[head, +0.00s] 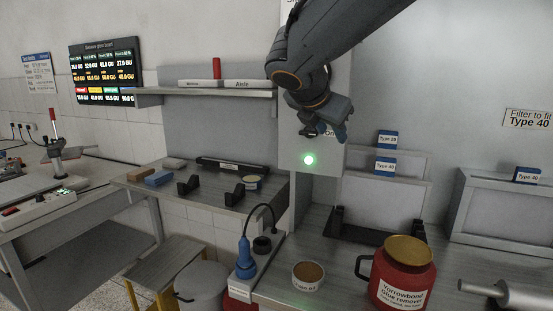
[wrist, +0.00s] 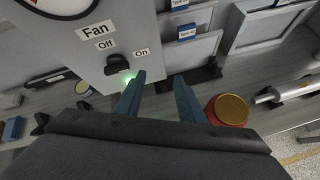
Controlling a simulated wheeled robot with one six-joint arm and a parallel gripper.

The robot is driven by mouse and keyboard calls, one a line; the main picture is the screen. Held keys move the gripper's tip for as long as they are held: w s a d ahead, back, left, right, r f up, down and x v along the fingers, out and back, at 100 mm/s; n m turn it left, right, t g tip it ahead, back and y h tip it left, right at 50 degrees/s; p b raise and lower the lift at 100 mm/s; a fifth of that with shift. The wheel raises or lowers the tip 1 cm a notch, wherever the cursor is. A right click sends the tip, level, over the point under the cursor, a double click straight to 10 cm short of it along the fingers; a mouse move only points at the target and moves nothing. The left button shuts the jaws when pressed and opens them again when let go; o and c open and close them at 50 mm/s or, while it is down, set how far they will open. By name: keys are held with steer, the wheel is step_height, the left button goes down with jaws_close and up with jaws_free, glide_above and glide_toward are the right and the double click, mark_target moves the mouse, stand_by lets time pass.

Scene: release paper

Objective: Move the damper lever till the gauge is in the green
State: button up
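A dial gauge (wrist: 62,4) shows only its lower edge at the top left of the wrist view, with a white face and dark rim. Its needle and green band are out of sight. I cannot make out a lever marked as the damper. A black fan knob (wrist: 117,64) sits on the grey panel between "Off" and "On" labels, above a lit green lamp (head: 309,160). My gripper (wrist: 160,75) is open and empty, with its fingers apart in front of the panel, right of and below the knob. In the head view my gripper (head: 325,132) covers part of the panel.
A red glue-remover pot (head: 402,275) and a small labelled tub (head: 308,276) stand on the front bench. A grey cylinder (head: 518,293) lies at the right. A blue-handled tool (head: 246,258) stands left. A red-handled device (head: 55,132) is on the far-left bench.

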steer(key=s+d+f+m+g+y, duration=0.1)
steer(key=s+d+f+m+g, duration=0.1)
steer(key=s+f+m, duration=0.5)
steer(key=s+d+f+m+g+y, duration=0.2)
steer(key=s+f+m, duration=0.6)
steer(key=f, duration=0.6)
steer(key=s+d+f+m+g+y, duration=0.2)
steer(key=s+f+m+g, duration=0.2)
steer(key=s+f+m, duration=0.3)
step_height(320, 180, down, 3)
steer(key=m, duration=0.4)
steer(key=shift+s+d+f, duration=0.15)
steer(key=shift+d, duration=0.25)
steer(key=shift+c, duration=0.6)
